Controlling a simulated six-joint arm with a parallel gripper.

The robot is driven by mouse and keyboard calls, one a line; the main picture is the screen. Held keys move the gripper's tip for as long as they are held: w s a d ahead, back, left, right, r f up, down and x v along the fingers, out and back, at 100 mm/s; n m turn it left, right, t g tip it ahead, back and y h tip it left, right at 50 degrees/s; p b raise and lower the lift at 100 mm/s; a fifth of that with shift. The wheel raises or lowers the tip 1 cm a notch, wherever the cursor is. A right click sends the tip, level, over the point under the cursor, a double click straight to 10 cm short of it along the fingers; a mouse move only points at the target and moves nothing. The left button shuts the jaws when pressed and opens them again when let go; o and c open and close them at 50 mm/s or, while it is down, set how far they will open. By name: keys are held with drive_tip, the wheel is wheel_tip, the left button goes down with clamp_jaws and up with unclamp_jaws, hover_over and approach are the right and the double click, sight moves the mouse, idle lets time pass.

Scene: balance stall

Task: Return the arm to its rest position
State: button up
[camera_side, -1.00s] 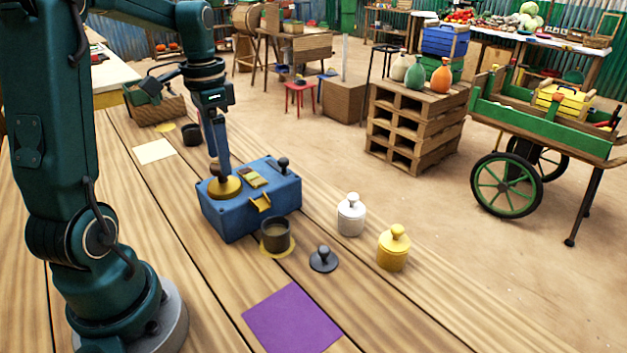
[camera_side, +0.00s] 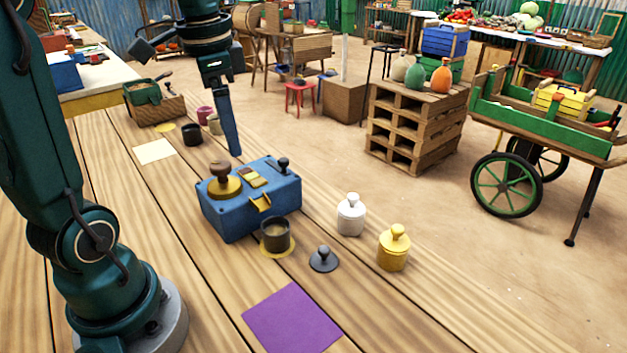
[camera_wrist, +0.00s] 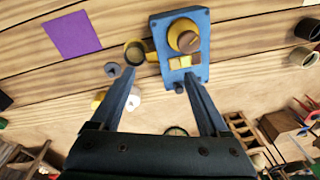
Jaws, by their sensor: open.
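My gripper (camera_side: 234,152) hangs above the table behind the blue box, apart from it, with nothing held. In the wrist view my gripper (camera_wrist: 158,80) shows two spread fingers with an empty gap. The blue box (camera_side: 238,218) stands on the wooden table, with a brass disc with a brown knob (camera_side: 224,186) and a small dark knob (camera_side: 283,163) on top. The box also shows in the wrist view (camera_wrist: 163,38), beyond the fingertips. My arm stands raised at the left of the side view.
A dark cup (camera_side: 277,238) sits on a yellow disc in front of the box. A black lid (camera_side: 323,260), white jar (camera_side: 351,217) and yellow jar (camera_side: 394,250) stand to its right. A purple square (camera_side: 291,318) and a cream square (camera_side: 154,151) lie flat.

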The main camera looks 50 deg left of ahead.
drive_tip(key=s+d+f+n+t, duration=0.3)
drive_tip(key=s+d, duration=0.4)
drive_tip(key=d, duration=0.4)
drive_tip(key=shift+d+f+t+h, duration=0.35)
drive_tip(key=shift+f+t, duration=0.25)
drive_tip(key=shift+t, duration=0.1)
